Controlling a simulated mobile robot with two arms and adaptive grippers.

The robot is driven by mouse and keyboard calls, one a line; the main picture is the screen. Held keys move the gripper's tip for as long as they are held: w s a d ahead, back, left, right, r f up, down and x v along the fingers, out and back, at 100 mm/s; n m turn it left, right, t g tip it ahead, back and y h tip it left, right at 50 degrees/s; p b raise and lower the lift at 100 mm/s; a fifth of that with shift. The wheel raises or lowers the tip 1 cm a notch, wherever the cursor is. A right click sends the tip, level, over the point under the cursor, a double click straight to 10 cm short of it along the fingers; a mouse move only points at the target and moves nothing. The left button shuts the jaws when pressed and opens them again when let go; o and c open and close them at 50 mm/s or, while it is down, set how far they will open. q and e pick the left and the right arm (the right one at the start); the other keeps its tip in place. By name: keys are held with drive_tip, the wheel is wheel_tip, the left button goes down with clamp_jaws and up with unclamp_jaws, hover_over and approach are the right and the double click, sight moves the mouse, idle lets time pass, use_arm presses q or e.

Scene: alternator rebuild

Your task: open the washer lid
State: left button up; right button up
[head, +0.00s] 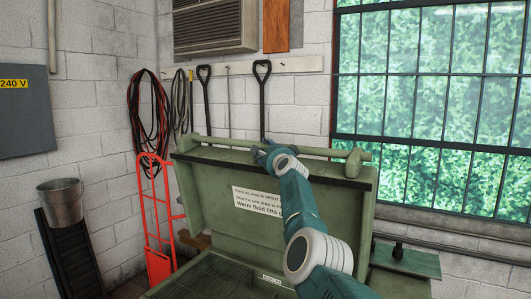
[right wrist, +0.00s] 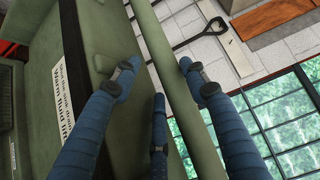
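The green washer has its lid (head: 222,180) standing raised, nearly upright, with a printed label on its inner face. A thick green bar (head: 220,143) runs along the lid's top edge; the bar (right wrist: 147,30) crosses the right wrist view too. My right gripper (head: 268,153) is at this bar. In the right wrist view my right gripper (right wrist: 158,68) has its fingers spread, one on each side of the bar, not visibly closed on it. The basin with a grated floor (head: 205,280) shows below the lid. My left gripper is out of view.
A red hand truck (head: 157,215) stands left of the washer. A metal bucket (head: 60,203) is at far left. Shovels, cables (head: 148,112) and a wall heater-like unit (head: 215,25) are on the wall behind. A large window (head: 440,100) is at right.

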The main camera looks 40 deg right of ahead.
drive_tip(key=shift+s, duration=0.1)
drive_tip(key=v, duration=1.2)
idle(0.7)
